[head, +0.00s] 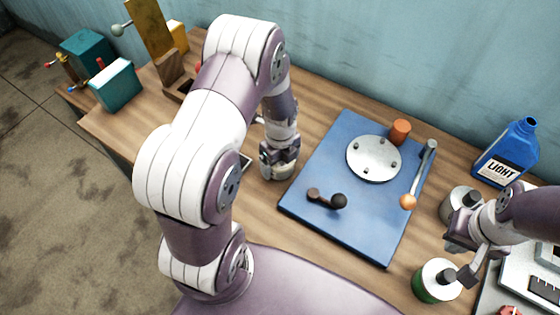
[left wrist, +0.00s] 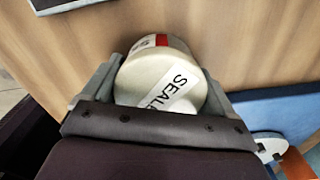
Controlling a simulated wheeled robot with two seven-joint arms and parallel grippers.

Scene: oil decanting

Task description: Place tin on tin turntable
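A cream tin (head: 279,172) with a white label reading "SEAL…" stands near the left edge of the blue board. My left gripper (head: 279,156) reaches down over it. In the left wrist view, the two fingers lie against both sides of the tin (left wrist: 160,75), which looks gripped. Whether its base touches the table is hidden. The turntable (head: 374,158), a round silvery disc with small pegs, sits on the blue board (head: 340,235) to the right and bears no tin. My right gripper (head: 462,258) is at the far right with its fingers apart, near other tins.
On the board are a dark-knobbed handle (head: 327,199), an orange cylinder (head: 400,131) and a lever with an orange ball (head: 408,201). A grey tin (head: 457,204), a green tin (head: 430,285) and a blue "LIGHT" jug (head: 510,153) stand right. Teal boxes (head: 115,85) stand far left.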

